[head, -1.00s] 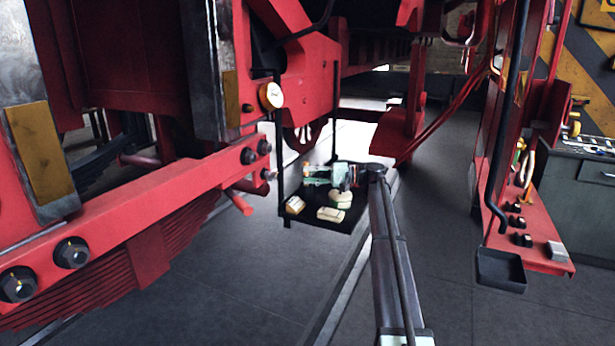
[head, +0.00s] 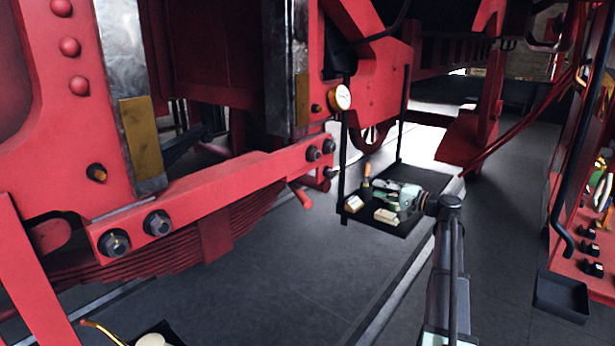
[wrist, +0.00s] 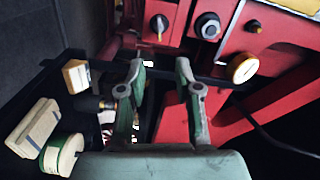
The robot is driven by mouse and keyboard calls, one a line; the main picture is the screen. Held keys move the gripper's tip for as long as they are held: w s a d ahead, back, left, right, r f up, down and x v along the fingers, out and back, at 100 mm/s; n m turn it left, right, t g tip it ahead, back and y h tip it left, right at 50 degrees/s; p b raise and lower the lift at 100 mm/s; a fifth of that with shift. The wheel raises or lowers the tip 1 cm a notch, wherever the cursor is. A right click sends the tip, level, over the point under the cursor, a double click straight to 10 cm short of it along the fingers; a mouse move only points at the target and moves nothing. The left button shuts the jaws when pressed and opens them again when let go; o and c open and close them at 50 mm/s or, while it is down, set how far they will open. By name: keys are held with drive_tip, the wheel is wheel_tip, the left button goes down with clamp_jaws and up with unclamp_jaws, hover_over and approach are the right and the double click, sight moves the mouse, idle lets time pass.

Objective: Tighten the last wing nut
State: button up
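No wing nut can be picked out for certain. In the wrist view, a dark fastener with a pale bar across it (wrist: 159,22) sits on the red frame beyond the fingers; it may be a wing nut, but I cannot tell.
A round gauge (head: 340,97) is on the tray's hanger side; it also shows in the wrist view (wrist: 243,67). The tray bears pale boxes (wrist: 38,125), a round tin (wrist: 62,153) and a dark handled tool (wrist: 92,102). A red beam with large bolts (head: 115,242) runs left.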

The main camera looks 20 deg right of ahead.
sight(333, 173)
drive_tip(key=d+p+x, duration=0.1)
drive_tip(key=p+x, duration=0.3)
drive_tip(key=x, duration=1.2)
drive_tip(key=shift+w+a+p, duration=0.2)
drive_tip(key=shift+w+p, duration=0.1)
drive_tip(key=shift+w, duration=0.4)
clamp_jaws()
